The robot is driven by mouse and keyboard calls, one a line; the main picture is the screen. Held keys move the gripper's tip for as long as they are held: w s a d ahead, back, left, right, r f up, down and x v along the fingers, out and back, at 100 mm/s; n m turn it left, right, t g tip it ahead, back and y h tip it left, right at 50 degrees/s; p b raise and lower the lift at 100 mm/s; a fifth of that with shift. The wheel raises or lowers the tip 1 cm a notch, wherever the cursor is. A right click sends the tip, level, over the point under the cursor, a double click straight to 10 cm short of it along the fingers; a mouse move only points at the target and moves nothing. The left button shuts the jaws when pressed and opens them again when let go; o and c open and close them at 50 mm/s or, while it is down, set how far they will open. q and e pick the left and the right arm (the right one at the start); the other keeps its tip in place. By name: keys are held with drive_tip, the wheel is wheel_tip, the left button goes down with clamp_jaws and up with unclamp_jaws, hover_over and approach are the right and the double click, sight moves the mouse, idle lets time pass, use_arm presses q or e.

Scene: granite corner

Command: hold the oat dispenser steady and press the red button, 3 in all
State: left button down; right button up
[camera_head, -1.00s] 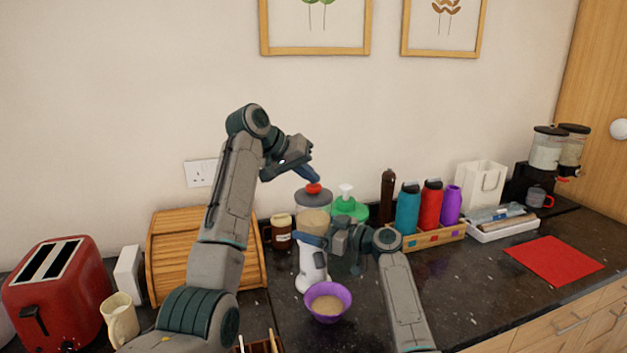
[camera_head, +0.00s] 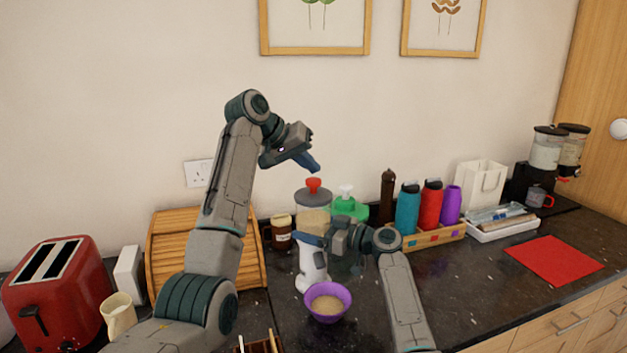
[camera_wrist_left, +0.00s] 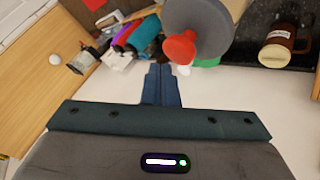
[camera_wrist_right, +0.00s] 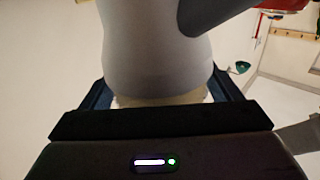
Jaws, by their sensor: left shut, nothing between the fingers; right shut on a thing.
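The oat dispenser (camera_head: 313,222) stands upright on the dark counter, with a grey lid and a clear body of oats above a white base. Its red button (camera_head: 313,185) sits on top and also shows in the left wrist view (camera_wrist_left: 180,48). My left gripper (camera_head: 314,168) is shut and empty, a little above the button and apart from it. My right gripper (camera_head: 312,243) is shut on the dispenser's body, which fills the right wrist view (camera_wrist_right: 155,50) between its fingers. A purple bowl (camera_head: 312,310) holding oats stands in front of the dispenser's base.
Several bottles (camera_head: 408,210) stand in a crate to the right. A wooden bread box (camera_head: 165,255) and red toaster (camera_head: 55,295) are left. The counter front right of the bowl is clear.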

sight(309, 180)
use_arm(q)
drive_tip(key=shift+r, duration=2.55)
use_arm(e)
drive_tip(key=o, duration=1.4)
drive_tip(key=shift+c, duration=0.2)
